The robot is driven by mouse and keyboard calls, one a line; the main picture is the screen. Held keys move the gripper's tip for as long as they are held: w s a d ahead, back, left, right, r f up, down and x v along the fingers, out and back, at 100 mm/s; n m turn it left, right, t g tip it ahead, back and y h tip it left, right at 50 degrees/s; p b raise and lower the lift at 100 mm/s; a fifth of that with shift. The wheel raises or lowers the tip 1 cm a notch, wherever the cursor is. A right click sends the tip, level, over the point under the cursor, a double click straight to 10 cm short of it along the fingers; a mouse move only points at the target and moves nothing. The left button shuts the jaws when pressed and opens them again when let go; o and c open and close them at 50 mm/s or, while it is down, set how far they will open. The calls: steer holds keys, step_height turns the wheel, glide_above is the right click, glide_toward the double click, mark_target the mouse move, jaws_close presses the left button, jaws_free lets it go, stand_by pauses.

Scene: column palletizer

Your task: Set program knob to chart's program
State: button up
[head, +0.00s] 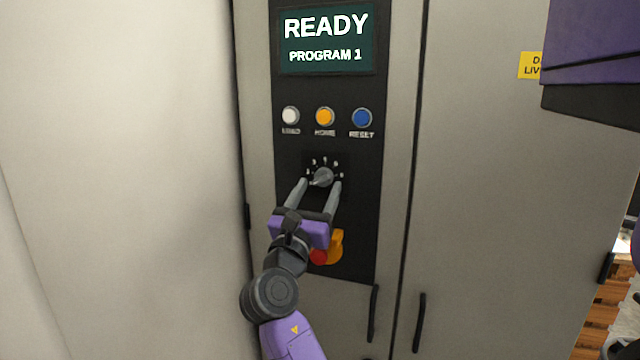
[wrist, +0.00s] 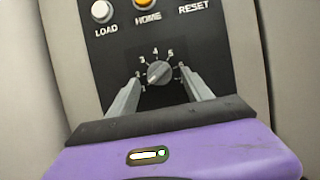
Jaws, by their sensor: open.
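The grey program knob (head: 322,177) sits on the black control panel with white numbers around it; it also shows in the wrist view (wrist: 160,72), where 3, 4 and 5 are legible. Its pointer looks turned to the lower left, toward the low-number end. My gripper (head: 321,183) is open, with one finger on each side of the knob; I cannot tell whether they touch it. The screen (head: 326,40) reads READY, PROGRAM 1. The chart is not in view.
White LOAD (head: 290,116), orange HOME (head: 325,116) and blue RESET (head: 362,118) buttons sit above the knob. A red and yellow emergency stop (head: 319,257) is below, close to my wrist. Cabinet door handles (head: 419,322) stick out at lower right.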

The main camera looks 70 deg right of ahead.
steer(key=shift+x, duration=0.9)
steer(key=shift+c, duration=0.5)
jaws_close()
